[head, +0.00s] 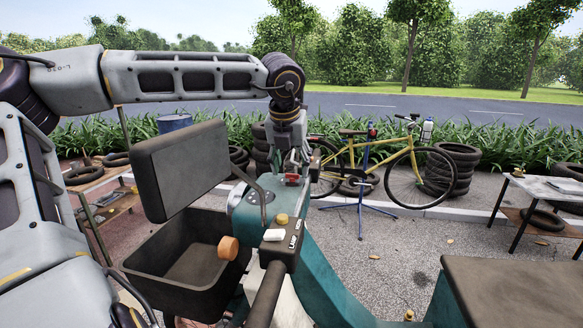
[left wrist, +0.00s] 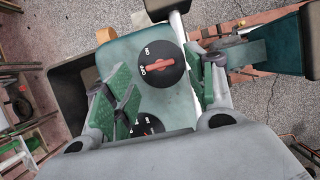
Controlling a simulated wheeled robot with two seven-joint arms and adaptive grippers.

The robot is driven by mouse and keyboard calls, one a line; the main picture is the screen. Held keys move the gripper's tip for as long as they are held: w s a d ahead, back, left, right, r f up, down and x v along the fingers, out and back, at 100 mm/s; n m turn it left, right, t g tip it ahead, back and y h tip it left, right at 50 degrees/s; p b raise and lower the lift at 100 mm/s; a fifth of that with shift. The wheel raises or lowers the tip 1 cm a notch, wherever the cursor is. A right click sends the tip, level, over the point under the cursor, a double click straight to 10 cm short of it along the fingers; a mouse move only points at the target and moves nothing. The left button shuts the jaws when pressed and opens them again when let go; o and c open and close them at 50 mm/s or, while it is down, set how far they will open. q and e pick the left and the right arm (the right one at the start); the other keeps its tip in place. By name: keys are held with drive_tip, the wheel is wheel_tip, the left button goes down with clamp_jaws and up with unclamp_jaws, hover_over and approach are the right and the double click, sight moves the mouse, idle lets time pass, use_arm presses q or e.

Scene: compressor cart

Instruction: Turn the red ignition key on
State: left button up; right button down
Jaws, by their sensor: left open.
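The red ignition key (left wrist: 158,68) sits on a round black dial (left wrist: 165,82) in the left wrist view. Its bar lies nearly level in the picture, its left end by a small white label; another label above seems to read ON. The dial is on the teal cart body (head: 250,205). My left gripper (head: 297,172) is above this body, pointing down. It is open, its green-padded fingers (left wrist: 160,80) on either side of the dial, apart from the key. In the head view the gripper mostly hides the key. My right gripper is not in view.
A second dial (left wrist: 147,125) is partly hidden by my gripper. The black handlebar (head: 268,290) stands close in front of my gripper. An open black box (head: 150,262) with raised lid (head: 180,165) is at left. A yellow bicycle (head: 375,160) and tyres (head: 450,170) stand behind.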

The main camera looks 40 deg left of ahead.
sight(292, 177)
use_arm(q)
drive_tip(key=shift+x, duration=1.2)
drive_tip(key=c, duration=1)
drive_tip(key=shift+c, duration=0.2)
